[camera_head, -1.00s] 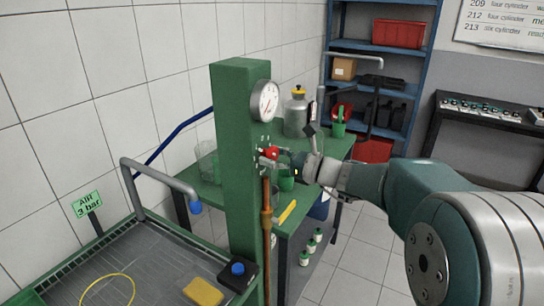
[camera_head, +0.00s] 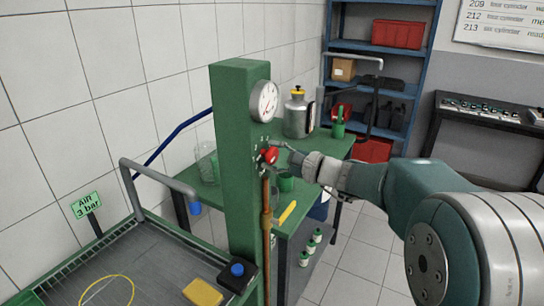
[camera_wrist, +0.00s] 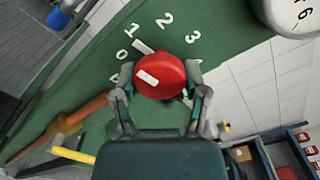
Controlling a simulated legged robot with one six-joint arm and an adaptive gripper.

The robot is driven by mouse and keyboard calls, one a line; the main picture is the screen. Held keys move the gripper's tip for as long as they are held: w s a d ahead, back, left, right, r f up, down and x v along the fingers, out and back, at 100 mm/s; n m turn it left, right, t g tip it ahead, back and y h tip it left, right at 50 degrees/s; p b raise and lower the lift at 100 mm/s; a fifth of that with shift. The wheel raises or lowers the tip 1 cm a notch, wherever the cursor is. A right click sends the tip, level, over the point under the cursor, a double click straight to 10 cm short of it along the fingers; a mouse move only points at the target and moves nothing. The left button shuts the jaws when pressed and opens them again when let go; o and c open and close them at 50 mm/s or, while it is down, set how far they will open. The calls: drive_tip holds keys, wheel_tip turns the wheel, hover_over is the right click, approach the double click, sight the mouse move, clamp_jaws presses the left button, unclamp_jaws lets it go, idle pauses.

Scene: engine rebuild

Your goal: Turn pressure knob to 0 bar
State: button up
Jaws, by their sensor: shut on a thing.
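The red pressure knob (camera_head: 270,155) sits on the green post (camera_head: 240,170), below a white round gauge (camera_head: 264,101). In the wrist view the red knob (camera_wrist: 160,78) carries a white mark on its face. A pale pointer (camera_wrist: 143,46) sticks out beside it, roughly toward the 1. White numbers 0 to 3 run around its upper side. My gripper (camera_wrist: 160,80) is shut on the knob, with one finger on each side. In the head view my gripper (camera_head: 276,154) reaches the knob from the right. The gauge needle is too small to read surely.
A copper pipe (camera_head: 266,215) runs down the post below the knob. A green bench (camera_head: 325,150) behind holds a grey canister (camera_head: 298,116) and a green cup (camera_head: 286,182). Floor (camera_head: 355,260) is clear at right.

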drive_tip(key=n, duration=0.4)
drive_tip(key=shift+f, duration=0.1)
drive_tip(key=shift+s+n, duration=0.1)
drive_tip(key=shift+n, duration=1.3)
drive_tip(key=shift+f, duration=0.1)
drive_tip(key=o, duration=1.1)
drive_tip(key=shift+o, duration=0.3)
drive_tip(key=v, duration=1.2)
